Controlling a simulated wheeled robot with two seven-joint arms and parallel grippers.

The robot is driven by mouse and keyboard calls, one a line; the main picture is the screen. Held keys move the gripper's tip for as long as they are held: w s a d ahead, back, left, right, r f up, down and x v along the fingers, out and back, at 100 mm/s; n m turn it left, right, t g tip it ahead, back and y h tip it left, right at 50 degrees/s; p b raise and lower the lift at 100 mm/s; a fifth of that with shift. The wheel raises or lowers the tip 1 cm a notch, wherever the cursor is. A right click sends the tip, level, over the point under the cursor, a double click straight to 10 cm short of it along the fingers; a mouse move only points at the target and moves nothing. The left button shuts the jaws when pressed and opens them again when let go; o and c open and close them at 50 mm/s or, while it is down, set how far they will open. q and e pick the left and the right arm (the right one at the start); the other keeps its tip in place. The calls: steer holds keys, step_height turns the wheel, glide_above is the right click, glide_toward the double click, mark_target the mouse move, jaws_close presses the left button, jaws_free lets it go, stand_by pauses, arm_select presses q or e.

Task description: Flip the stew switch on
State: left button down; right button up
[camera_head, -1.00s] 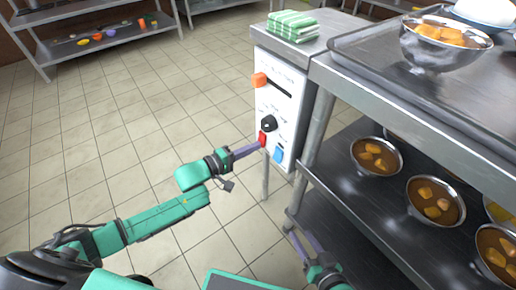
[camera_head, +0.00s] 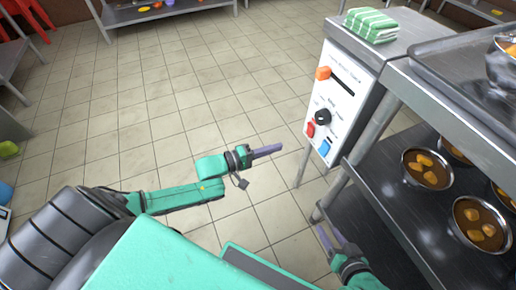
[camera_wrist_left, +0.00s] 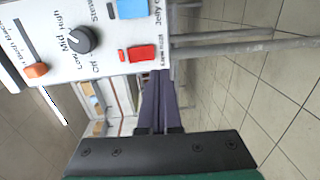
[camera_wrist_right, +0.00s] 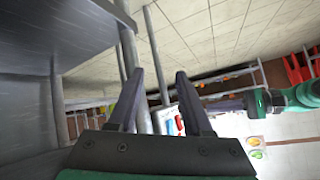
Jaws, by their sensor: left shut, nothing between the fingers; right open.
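The white control panel (camera_head: 336,100) faces me on the side of a steel stand. It bears an orange slider (camera_head: 322,73), a black knob (camera_head: 322,116), a red switch (camera_head: 310,130) and a blue switch (camera_head: 325,148). The red switch (camera_wrist_left: 142,54) and blue switch (camera_wrist_left: 133,8) also show in the left wrist view. I cannot clearly read which is labelled stew, nor tell the switch positions. My left gripper (camera_head: 280,148) is shut and empty, left of the panel and apart from it. My right gripper (camera_wrist_right: 158,75) is open and empty, low beside the steel rack.
A folded green striped cloth (camera_head: 371,24) lies on top of the stand. The rack's lower shelf (camera_head: 385,215) at right holds metal bowls of stew (camera_head: 427,170). A rack leg (camera_head: 335,190) stands near my right gripper. The tiled floor (camera_head: 150,115) at left is open.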

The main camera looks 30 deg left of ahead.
arm_select(q)
steer(key=v, duration=0.2)
steer(key=f+v, duration=0.1)
steer(key=v, duration=0.1)
steer(key=shift+s+a+p, duration=0.15)
steer(key=shift+s+p, duration=0.05)
steer(key=shift+p, duration=0.2)
arm_select(e)
steer(key=d, duration=0.1)
steer(key=d+r+g+h, duration=0.1)
steer(key=shift+s+d+g, duration=0.2)
steer(key=shift+d+g, duration=0.1)
